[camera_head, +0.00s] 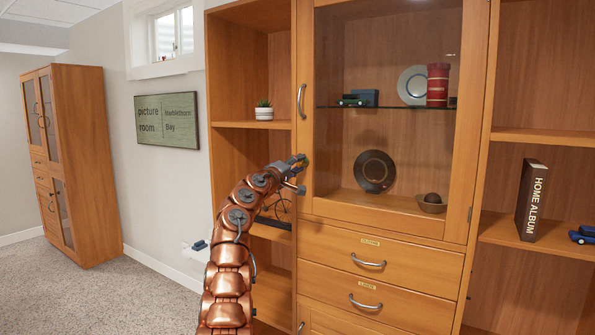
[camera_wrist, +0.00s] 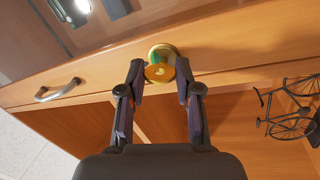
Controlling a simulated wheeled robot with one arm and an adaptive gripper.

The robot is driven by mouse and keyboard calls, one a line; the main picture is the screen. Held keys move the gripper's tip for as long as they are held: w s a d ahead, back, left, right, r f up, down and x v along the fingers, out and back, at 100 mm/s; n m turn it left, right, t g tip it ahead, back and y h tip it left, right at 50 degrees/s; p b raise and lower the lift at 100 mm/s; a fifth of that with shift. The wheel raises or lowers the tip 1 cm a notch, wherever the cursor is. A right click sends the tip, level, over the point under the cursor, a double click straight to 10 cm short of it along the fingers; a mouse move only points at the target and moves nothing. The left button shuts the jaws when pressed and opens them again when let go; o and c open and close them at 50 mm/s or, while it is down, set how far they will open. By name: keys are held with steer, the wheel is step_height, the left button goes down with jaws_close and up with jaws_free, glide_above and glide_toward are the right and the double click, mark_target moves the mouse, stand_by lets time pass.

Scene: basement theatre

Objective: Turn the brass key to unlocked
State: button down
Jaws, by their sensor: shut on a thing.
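The brass key (camera_wrist: 160,72) sits in a round brass lock plate (camera_wrist: 164,51) on the door frame of the wooden cabinet (camera_head: 382,219). A green patch shows on the lock beside the key. My gripper (camera_wrist: 160,78) has one finger on each side of the key and is shut on it. In the head view my gripper (camera_head: 297,172) is at the left edge of the glass door, below the door's handle (camera_head: 301,101), and it mostly hides the key. The glass door (camera_head: 345,150) appears closed.
Two labelled drawers with handles (camera_head: 368,263) lie below the door. A small bicycle model (camera_wrist: 292,104) stands on the open shelf left of the door, close to my gripper. A potted plant (camera_head: 264,112) is on the shelf above. Carpet floor on the left is clear.

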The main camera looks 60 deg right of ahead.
steer(key=shift+f+n+t+b, duration=0.1)
steer(key=shift+n+t+b, duration=0.55)
steer(key=shift+n, duration=1.75)
steer(key=c, duration=0.8)
jaws_free()
steer(key=shift+a, duration=0.2)
steer(key=shift+s+a+f, duration=0.1)
steer(key=shift+a+f, duration=0.3)
steer(key=shift+a, duration=1.5)
steer(key=shift+s+a+f, duration=0.1)
steer(key=shift+a+f, duration=0.25)
steer(key=shift+a, duration=1.5)
steer(key=shift+s+a+f, duration=0.1)
steer(key=shift+a+f, duration=0.3)
steer(key=shift+a, duration=1.5)
